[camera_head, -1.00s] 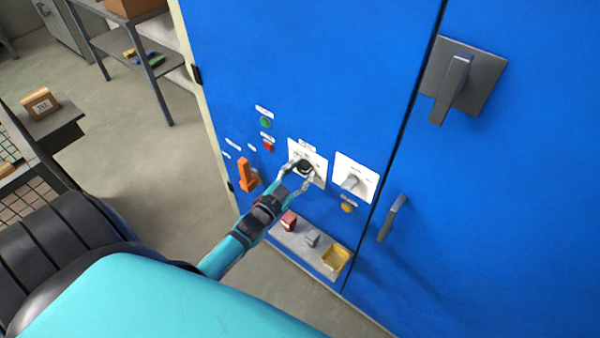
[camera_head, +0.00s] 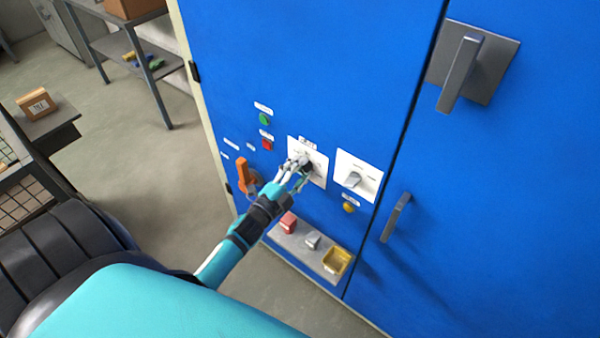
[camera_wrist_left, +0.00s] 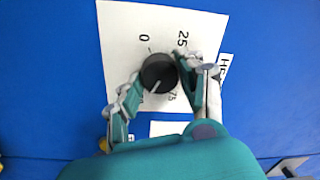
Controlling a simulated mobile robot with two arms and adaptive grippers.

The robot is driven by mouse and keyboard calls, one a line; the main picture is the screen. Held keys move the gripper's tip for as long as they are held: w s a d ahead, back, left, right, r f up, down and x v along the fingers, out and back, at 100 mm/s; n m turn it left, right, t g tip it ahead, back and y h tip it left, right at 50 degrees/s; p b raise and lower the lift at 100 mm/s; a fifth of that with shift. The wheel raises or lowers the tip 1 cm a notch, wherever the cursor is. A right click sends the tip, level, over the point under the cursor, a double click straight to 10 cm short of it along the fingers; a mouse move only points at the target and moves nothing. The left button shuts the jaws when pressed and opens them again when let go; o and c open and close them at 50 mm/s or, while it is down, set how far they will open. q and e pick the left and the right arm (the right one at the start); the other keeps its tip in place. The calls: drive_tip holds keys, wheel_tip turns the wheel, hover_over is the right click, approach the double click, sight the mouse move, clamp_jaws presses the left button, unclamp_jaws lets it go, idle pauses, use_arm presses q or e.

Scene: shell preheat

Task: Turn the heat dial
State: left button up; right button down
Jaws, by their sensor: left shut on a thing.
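The heat dial is a round black knob on a white plate (camera_head: 320,158) on the blue cabinet front. In the left wrist view, the heat dial (camera_wrist_left: 158,72) sits near the middle, with marks 0, 25 and 75 readable around it. A pale pointer line on the knob points down and slightly left in that picture, on the side away from 0. My left gripper (camera_head: 303,168) is shut on the knob, one finger on each side; the fingers also show in the left wrist view (camera_wrist_left: 160,78). In the head view the fingers hide much of the knob. My right gripper is not in view.
A second white plate with a grey knob (camera_head: 354,179) is just right. An orange handle (camera_head: 244,175) is left; green (camera_head: 264,119) and red (camera_head: 267,143) buttons sit above. A small shelf (camera_head: 290,240) with a yellow bin (camera_head: 337,261) juts out below.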

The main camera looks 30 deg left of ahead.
use_arm(q)
drive_tip(key=shift+f+m, duration=0.15)
drive_tip(key=shift+m, duration=0.35)
drive_tip(key=o, duration=1.2)
drive_tip(key=shift+c, duration=0.2)
drive_tip(key=s, duration=1.2)
drive_tip(key=shift+a+f, duration=0.25)
drive_tip(key=shift+f, duration=0.05)
